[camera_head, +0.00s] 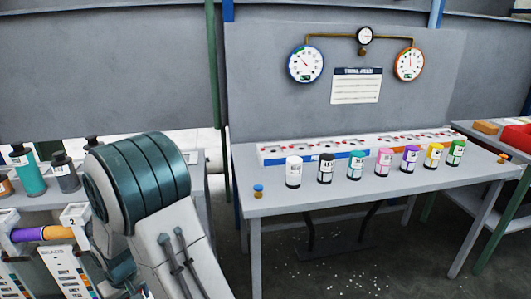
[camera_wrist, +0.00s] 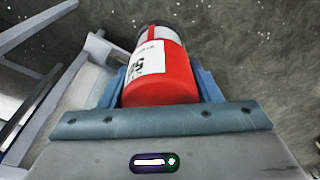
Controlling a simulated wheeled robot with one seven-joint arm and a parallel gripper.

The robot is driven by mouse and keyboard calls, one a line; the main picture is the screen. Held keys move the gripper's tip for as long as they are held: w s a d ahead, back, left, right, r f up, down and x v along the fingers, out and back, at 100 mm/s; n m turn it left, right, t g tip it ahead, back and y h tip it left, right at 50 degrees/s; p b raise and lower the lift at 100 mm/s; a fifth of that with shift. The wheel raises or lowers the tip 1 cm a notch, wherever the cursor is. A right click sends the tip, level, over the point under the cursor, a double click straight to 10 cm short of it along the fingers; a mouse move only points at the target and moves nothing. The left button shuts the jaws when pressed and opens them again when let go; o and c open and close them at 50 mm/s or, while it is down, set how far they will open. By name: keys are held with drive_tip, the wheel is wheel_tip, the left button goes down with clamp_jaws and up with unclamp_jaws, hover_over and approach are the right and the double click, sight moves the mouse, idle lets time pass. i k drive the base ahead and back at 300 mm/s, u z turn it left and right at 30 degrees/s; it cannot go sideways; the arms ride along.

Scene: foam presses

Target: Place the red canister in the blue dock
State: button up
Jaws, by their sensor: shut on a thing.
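The red canister (camera_wrist: 165,85) shows in the wrist view, with a white printed label and a dark far end. My gripper (camera_wrist: 162,80) is shut on it, with one blue-grey jaw on each side. The head view shows neither the canister nor my gripper.
Several canisters stand in a row on the table (camera_head: 330,192), from a white one (camera_head: 293,172) to a green one (camera_head: 455,153). A small blue piece (camera_head: 258,191) sits at its left corner. A side bench at left holds a teal bottle (camera_head: 30,178). Floor shows below the held canister.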

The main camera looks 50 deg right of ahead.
sight(274, 151)
drive_tip(key=z, duration=1.45)
